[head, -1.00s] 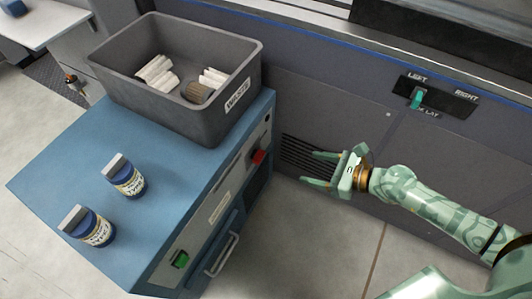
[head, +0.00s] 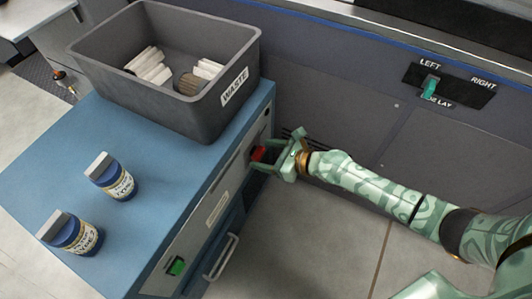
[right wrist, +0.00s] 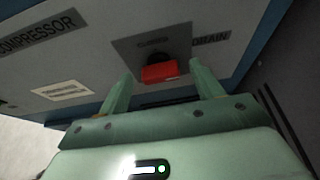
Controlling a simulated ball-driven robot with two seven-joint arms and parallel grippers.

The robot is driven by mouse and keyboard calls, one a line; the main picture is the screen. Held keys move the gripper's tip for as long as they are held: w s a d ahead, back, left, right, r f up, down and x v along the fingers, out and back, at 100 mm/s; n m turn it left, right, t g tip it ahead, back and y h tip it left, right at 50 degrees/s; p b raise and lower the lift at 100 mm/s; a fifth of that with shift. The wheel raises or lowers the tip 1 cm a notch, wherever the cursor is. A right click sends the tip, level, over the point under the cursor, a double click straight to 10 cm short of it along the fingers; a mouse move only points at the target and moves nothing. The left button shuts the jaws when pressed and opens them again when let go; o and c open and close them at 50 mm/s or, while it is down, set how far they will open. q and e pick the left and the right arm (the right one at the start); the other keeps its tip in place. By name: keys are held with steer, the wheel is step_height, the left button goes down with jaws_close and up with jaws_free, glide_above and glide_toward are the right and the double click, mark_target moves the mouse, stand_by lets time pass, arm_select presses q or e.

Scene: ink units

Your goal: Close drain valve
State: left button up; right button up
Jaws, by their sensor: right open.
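The drain valve's red handle (head: 258,153) is on the front panel of the blue cabinet, near its far end. In the right wrist view the red handle (right wrist: 160,71) sits on a dark plate (right wrist: 125,46) beside a label reading "DRAIN", partly hidden. My right gripper (head: 262,156) is at the panel, open, with its fingers on either side of the handle. In the right wrist view the fingers (right wrist: 160,78) stand apart, with gaps between them and the handle. My left gripper is not in view.
A grey waste bin (head: 180,105) with white and brown pieces stands on the blue cabinet (head: 140,215). Two blue jars (head: 115,180) stand nearer. The cabinet front has a green switch (head: 176,266) and a bar handle (head: 221,257). A grey machine with a lever (head: 431,86) stands behind.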

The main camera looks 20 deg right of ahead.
steer(key=c, duration=1)
